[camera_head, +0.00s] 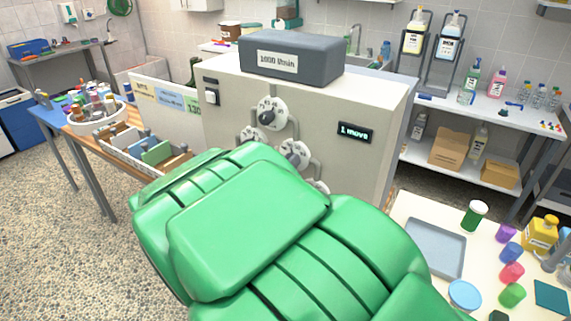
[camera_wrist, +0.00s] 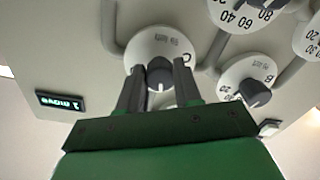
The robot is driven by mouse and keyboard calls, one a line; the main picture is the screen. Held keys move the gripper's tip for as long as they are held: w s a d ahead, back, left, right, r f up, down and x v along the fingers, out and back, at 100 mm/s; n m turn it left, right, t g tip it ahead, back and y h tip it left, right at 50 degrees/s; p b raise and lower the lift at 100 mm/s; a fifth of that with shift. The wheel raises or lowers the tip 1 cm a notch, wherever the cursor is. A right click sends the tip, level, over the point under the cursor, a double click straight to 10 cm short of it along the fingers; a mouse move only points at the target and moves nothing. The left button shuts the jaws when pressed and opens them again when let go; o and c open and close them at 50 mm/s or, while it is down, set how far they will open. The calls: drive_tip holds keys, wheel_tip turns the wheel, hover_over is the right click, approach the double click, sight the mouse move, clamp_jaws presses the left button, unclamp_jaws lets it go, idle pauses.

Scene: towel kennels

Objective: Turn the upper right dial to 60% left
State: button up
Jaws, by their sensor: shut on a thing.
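My gripper (camera_wrist: 158,92) is shut on the dark knob (camera_wrist: 160,72) of a round white dial (camera_wrist: 160,45) marked C. One finger is on each side of the knob. A pale pointer mark shows on the knob's lower edge in the wrist view. The lettering there looks upside down, and the fingers hide part of the scale. In the head view my green arm hides the gripper. An upper dial (camera_head: 267,113) shows there on the pale cabinet, with another dial (camera_head: 295,153) lower right. I cannot tell for sure there which one is held.
A dial marked B (camera_wrist: 248,82) is beside the held one, with other dials at the top right. Grey pipes run between dials. A display (camera_head: 355,132) reads "1 move". A dark box (camera_head: 290,58) marked "1000 l/min" sits on top.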

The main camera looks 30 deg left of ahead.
drive_tip(key=shift+n, duration=0.4)
drive_tip(key=shift+a, duration=0.1)
drive_tip(key=o, duration=1)
drive_tip(key=shift+o, duration=0.2)
drive_tip(key=s, duration=0.7)
drive_tip(key=shift+s, duration=0.4)
drive_tip(key=shift+w, duration=0.1)
